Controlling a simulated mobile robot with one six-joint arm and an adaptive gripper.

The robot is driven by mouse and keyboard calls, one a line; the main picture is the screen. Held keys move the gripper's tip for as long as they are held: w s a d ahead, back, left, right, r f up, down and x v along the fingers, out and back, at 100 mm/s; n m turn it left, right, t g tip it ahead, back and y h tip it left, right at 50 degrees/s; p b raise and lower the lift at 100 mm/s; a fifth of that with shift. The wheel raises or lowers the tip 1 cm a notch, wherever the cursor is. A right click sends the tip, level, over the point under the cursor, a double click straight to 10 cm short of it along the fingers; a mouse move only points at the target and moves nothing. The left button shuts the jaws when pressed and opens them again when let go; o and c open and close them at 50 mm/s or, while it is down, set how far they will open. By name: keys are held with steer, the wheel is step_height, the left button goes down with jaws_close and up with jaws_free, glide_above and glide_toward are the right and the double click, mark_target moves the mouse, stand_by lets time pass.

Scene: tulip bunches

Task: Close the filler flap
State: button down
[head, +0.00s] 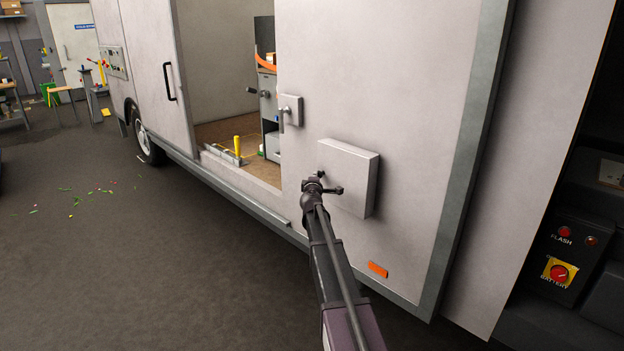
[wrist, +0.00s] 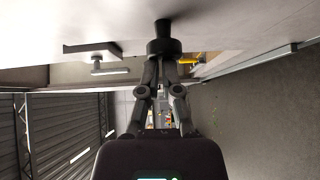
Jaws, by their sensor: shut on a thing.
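The filler flap (head: 350,170) is a pale square panel on the lower side of the van body. Its top and right edges show as a thick rim standing out from the wall. Whether it lies fully flush cannot be told. My gripper (head: 318,184) is at the flap's lower left part. In the wrist view, my gripper (wrist: 164,62) is shut on a dark round knob (wrist: 162,28), which stands out from a pale surface. The fingers and arm hide part of the flap's left edge.
A lever handle on a square plate (head: 291,110) is up and left of the flap. The van's open side doorway (head: 225,100) is further left. An orange marker (head: 377,269) sits below. A switch panel (head: 565,255) is at right. Grey floor (head: 120,260) at left is mostly clear.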

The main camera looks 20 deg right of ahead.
steer(key=w+a+v, duration=0.1)
steer(key=a+v, duration=0.1)
steer(key=v, duration=1.1)
steer(key=shift+w+a, duration=0.1)
steer(key=shift+w, duration=0.1)
steer(key=shift+s, duration=0.1)
steer(key=s+a+f+m+g+y, duration=0.1)
steer(key=s+a+f+m+g, duration=0.35)
steer(key=s+f+m, duration=0.35)
steer(key=s+a+f+m+g+y, duration=0.1)
steer(key=s+a+f+m+g, duration=0.35)
steer(key=s, duration=0.55)
steer(key=s+a+f+g+y, duration=0.3)
steer(key=s+a, duration=0.4)
steer(key=s+a+f+g+y, duration=0.3)
steer(key=s+a+g+y, duration=0.1)
steer(key=s+a, duration=0.25)
step_height(320, 180, up, 18)
steer(key=p, duration=1.8)
steer(key=shift+d, duration=0.3)
